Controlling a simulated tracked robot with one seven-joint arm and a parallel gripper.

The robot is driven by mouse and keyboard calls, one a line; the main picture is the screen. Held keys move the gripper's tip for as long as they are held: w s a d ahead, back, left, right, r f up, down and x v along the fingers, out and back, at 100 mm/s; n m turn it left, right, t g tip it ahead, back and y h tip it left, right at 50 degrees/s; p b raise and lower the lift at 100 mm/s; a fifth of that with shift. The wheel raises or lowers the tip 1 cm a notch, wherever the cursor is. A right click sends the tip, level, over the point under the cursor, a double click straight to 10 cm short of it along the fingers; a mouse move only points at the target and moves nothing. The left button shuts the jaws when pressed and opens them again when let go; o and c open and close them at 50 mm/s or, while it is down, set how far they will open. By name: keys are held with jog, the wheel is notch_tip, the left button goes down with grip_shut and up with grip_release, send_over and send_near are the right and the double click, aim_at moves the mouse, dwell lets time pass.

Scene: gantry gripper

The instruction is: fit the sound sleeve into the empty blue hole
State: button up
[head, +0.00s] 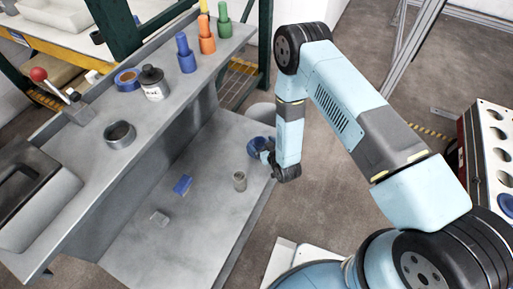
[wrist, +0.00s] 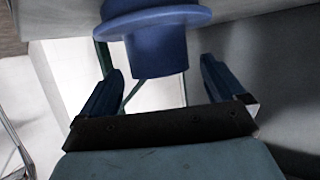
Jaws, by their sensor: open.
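A blue flanged sleeve (head: 257,144) is at the right edge of the lower bench surface, beside my gripper (head: 267,158). In the wrist view the blue sleeve (wrist: 158,52) shows its wide flange and narrower body between and beyond the fingers of my gripper (wrist: 160,82). The fingers are open, with gaps on both sides of the sleeve. A panel (head: 482,128) at the right edge has several dark round holes. A blue round part (head: 507,205) shows on it, cut off by the frame; I cannot tell whether it is an empty hole.
The upper shelf (head: 150,125) holds a jar, tape, a metal ring and coloured stepped pegs.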

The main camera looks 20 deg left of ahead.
aim_at(257, 138)
jog(key=shift+x, duration=2.3)
jog(key=shift+c, duration=0.3)
jog(key=c, duration=1.1)
jog(key=shift+r, duration=0.15)
jog(key=shift+c, duration=0.2)
